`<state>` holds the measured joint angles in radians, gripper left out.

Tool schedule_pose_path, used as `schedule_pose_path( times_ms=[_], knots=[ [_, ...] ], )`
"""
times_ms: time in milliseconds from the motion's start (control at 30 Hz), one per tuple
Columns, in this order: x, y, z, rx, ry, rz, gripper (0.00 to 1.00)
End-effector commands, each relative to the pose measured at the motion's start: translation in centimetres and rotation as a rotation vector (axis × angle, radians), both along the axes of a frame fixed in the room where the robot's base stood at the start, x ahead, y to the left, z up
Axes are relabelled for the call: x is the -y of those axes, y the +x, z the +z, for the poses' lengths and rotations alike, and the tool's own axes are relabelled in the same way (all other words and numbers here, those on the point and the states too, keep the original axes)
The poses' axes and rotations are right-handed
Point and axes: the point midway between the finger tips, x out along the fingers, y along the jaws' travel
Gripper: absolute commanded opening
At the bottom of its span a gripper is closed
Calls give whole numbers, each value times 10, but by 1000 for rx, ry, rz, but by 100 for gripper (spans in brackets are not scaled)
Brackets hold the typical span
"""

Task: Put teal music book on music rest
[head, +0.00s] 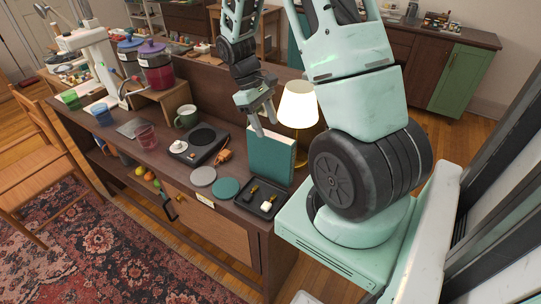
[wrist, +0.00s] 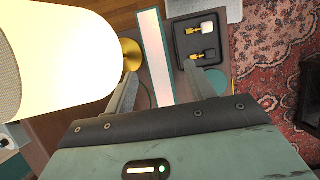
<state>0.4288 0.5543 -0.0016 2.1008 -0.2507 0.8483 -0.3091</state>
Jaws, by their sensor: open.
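The teal music book (head: 270,158) stands upright on the right end of the wooden sideboard, its pale page edges showing. My gripper (head: 264,118) is at its upper part, pointing down. In the wrist view the book (wrist: 152,42) shows from above as a white strip with teal edges, lying between the two open fingers of my gripper (wrist: 160,75). I cannot tell whether either finger touches it. I cannot make out a music rest in either view.
A lit table lamp (head: 298,105) stands close behind the book. A black tray (head: 252,201) with small brass-handled items lies in front of it. A grey coaster (head: 203,176), a teal coaster (head: 226,188) and a dark turntable-like device (head: 203,145) are to the left.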

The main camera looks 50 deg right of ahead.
Motion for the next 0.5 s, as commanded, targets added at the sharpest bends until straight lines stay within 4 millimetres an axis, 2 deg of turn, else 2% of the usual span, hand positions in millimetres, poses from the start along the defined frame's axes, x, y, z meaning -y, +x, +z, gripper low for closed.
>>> schedule_pose_path(
  times_ms=[300,500],
  knots=[
    [3,-13,-36,-5,2,-1,55],
    [4,-17,-48,-1,1,0,55]
  ],
)
